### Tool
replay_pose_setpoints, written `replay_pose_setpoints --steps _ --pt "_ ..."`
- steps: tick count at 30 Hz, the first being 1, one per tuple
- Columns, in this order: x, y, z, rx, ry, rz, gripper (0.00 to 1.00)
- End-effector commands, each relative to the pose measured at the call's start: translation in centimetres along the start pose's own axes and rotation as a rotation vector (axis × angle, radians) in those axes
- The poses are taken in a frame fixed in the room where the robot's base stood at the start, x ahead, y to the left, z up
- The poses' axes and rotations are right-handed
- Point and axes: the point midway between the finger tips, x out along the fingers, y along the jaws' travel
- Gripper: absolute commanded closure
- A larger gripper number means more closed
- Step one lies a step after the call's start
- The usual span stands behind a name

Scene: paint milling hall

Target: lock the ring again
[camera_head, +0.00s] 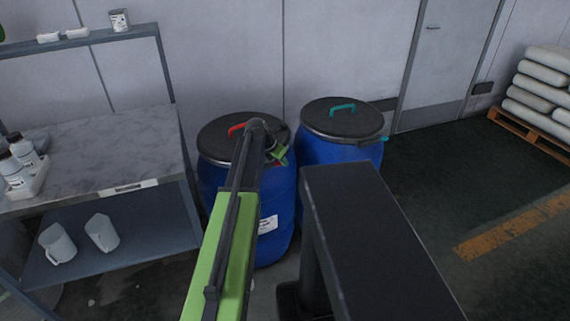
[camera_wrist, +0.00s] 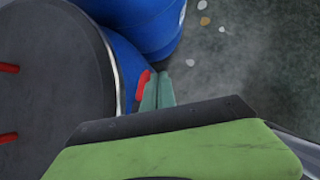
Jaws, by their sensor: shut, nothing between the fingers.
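The nearer blue drum (camera_head: 278,213) has a dark lid (camera_head: 217,134) with a red handle (camera_head: 236,128). In the wrist view its lid (camera_wrist: 50,65) and rim fill the left side. A red lever (camera_wrist: 142,83) shows just outside the rim, close against my gripper's fingers. My gripper (camera_wrist: 158,88) is shut with its green fingertips together, to the right of the lever. In the head view my gripper (camera_head: 280,155) is at the right edge of this drum's lid. My arm hides part of the lid and ring. I cannot tell how far the lever stands out.
A second blue drum (camera_head: 340,153) with a teal handle (camera_head: 343,107) and teal lever (camera_head: 384,138) stands close behind on the right. A workbench (camera_head: 110,130) with bottles and jugs is at left. Stacked sacks (camera_head: 540,85) lie on a pallet far right. Floor between is clear.

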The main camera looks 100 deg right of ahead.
Motion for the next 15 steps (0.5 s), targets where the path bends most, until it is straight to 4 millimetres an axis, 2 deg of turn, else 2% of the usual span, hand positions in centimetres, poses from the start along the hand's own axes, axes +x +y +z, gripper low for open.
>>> replay_pose_setpoints --steps 6,15 --pt "-2.7 -2.7 -0.4 -0.005 0.000 0.003 1.00" --pt "-9.3 -6.1 1.8 -0.006 0.000 0.003 1.00"
